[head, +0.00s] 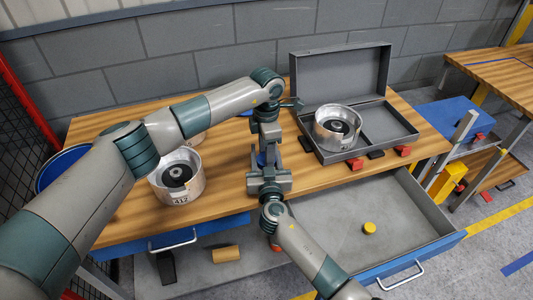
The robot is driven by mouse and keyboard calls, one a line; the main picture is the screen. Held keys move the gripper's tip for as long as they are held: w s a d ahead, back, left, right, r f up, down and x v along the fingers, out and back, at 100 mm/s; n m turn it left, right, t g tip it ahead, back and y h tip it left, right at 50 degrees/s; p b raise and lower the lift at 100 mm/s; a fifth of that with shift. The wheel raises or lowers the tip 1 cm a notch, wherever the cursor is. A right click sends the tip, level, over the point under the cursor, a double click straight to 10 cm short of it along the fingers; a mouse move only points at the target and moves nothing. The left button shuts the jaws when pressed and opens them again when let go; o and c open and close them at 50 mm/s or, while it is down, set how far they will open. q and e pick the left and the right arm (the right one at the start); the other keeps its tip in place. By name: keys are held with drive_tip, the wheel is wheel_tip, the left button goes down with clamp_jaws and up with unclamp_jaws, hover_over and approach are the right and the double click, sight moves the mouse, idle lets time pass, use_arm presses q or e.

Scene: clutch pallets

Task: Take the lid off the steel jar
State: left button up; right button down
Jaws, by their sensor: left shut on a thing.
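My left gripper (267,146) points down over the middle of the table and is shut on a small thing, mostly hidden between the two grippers. A bit of dark blue shows there; I cannot tell whether it is the steel jar or its lid. My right gripper (268,172) comes up from the front and meets the left one closely, just below it in the picture. Its fingers are not clear enough to tell open from shut. No steel jar with a lid can be clearly made out.
A round steel housing marked 417 (168,195) stands on the wooden table (222,205) at left; another (325,138) sits in the open grey case (340,75). An open drawer (405,215) at front right holds a yellow cylinder (369,228). A blue bin (57,165) stands at left.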

use_arm(q)
drive_tip(key=shift+a, duration=0.1)
use_arm(e)
drive_tip(key=shift+d+f, duration=0.15)
drive_tip(key=shift+d, duration=0.05)
use_arm(q)
drive_tip(key=o, duration=1.2)
drive_tip(key=shift+c, duration=0.2)
drive_tip(key=shift+r, duration=0.2)
use_arm(e)
drive_tip(key=shift+a, duration=0.1)
use_arm(q)
drive_tip(key=shift+r, duration=2.05)
use_arm(e)
drive_tip(key=c, duration=0.8)
unclamp_jaws()
drive_tip(key=shift+c, duration=0.2)
drive_tip(key=shift+a, duration=0.1)
